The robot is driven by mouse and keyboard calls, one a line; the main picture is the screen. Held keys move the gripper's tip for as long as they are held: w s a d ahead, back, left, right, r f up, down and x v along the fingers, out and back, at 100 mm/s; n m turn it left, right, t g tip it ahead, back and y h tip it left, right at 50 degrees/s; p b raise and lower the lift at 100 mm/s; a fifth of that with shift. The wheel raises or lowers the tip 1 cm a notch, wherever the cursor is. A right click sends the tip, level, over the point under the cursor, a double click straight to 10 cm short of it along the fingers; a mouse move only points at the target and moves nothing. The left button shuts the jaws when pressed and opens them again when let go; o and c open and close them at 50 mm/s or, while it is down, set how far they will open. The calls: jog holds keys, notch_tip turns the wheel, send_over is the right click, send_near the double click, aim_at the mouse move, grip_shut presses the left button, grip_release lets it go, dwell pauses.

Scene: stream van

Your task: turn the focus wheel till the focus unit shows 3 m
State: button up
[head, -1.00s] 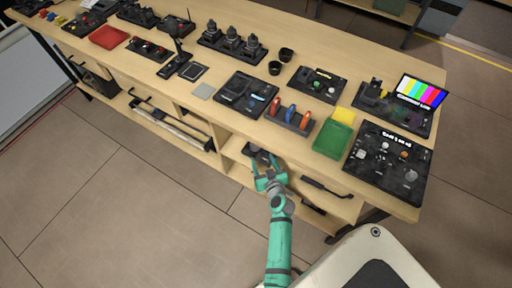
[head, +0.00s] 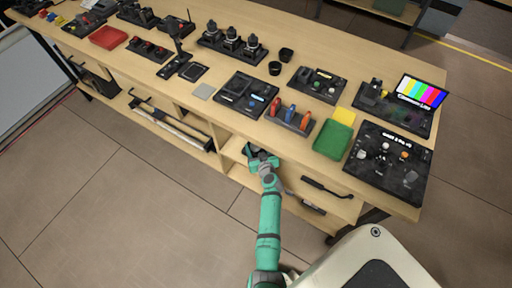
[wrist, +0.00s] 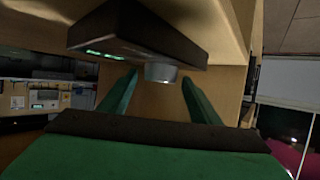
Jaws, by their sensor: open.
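The focus unit is a dark box (wrist: 135,30) at the top of the wrist view, with small green display text (wrist: 105,55) that I cannot read. A short grey cylinder, likely the focus wheel (wrist: 160,73), sticks out of its near face. My gripper (wrist: 158,88) is open, with one green finger on each side of the wheel in the picture. I cannot tell whether the fingers touch it. In the head view my gripper (head: 262,158) is at the lower shelf opening under the bench, largely hiding the dark unit there.
The wooden bench top (head: 225,118) above carries a green tray (head: 333,139), a rack with coloured handles (head: 290,118) and a black control panel (head: 390,160). A dark bar handle (head: 325,188) is on the bench front to the right. The floor at left is clear.

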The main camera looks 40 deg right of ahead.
jog(key=c, duration=1.1)
jog(key=shift+o, duration=0.2)
jog(key=shift+s+a+f+m+h, duration=0.1)
jog(key=shift+f+m+h, duration=0.1)
jog(key=shift+m+h, duration=0.2)
jog(key=shift+m+g+h, duration=0.3)
jog(key=shift+g, duration=0.1)
jog(key=shift+a, duration=0.1)
jog(key=o, duration=1)
jog(key=shift+o, duration=0.3)
jog(key=shift+r, duration=0.1)
